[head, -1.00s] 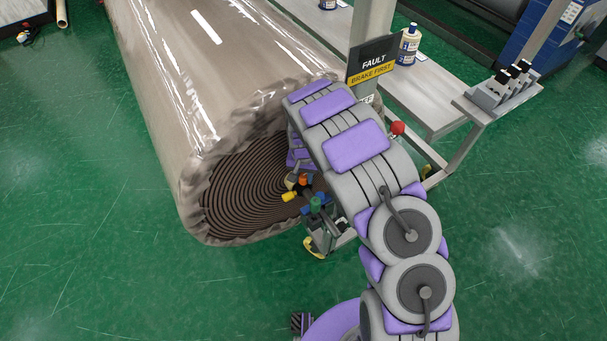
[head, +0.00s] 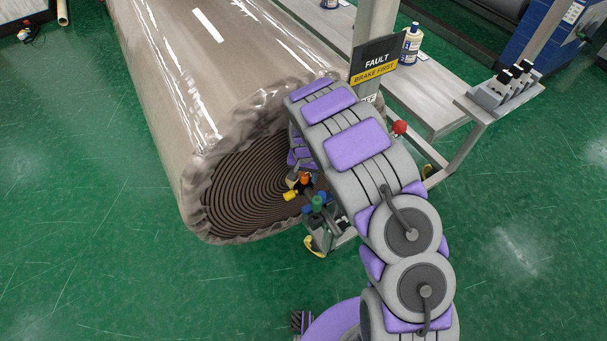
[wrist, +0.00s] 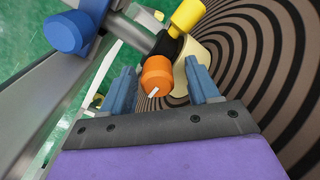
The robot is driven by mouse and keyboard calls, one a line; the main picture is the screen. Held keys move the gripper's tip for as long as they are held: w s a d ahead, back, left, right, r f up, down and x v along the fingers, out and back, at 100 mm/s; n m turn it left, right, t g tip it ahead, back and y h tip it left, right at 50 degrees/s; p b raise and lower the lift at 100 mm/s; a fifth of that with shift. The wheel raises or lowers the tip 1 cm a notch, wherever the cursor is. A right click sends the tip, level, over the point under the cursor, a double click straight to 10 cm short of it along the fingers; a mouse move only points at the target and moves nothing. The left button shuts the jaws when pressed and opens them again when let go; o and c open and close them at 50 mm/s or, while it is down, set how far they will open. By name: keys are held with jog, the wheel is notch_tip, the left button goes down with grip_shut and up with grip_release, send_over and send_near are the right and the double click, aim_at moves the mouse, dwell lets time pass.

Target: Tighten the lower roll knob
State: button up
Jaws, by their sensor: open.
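My gripper (wrist: 158,68) is open in the wrist view, its two blue-grey fingers on either side of an orange knob (wrist: 156,76). I cannot tell whether either finger touches it. The orange knob is on a dark hub, with a yellow knob (wrist: 188,14) above right and a blue knob (wrist: 66,32) at upper left. In the head view the orange knob (head: 304,178), yellow knob (head: 291,196) and a green knob (head: 317,203) cluster by the end of the wrapped roll (head: 190,120). My gripper is hidden behind my arm there. No label shows which knob is the lower roll knob.
A grey bench (head: 415,85) holds a bottle (head: 411,44), and a red ball knob (head: 400,128) is right of my arm. Green floor is open at left and right.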

aim_at(304, 174)
notch_tip(304, 174, up, 17)
jog(key=p, duration=0.3)
jog(key=shift+r, duration=0.15)
dwell(0.3)
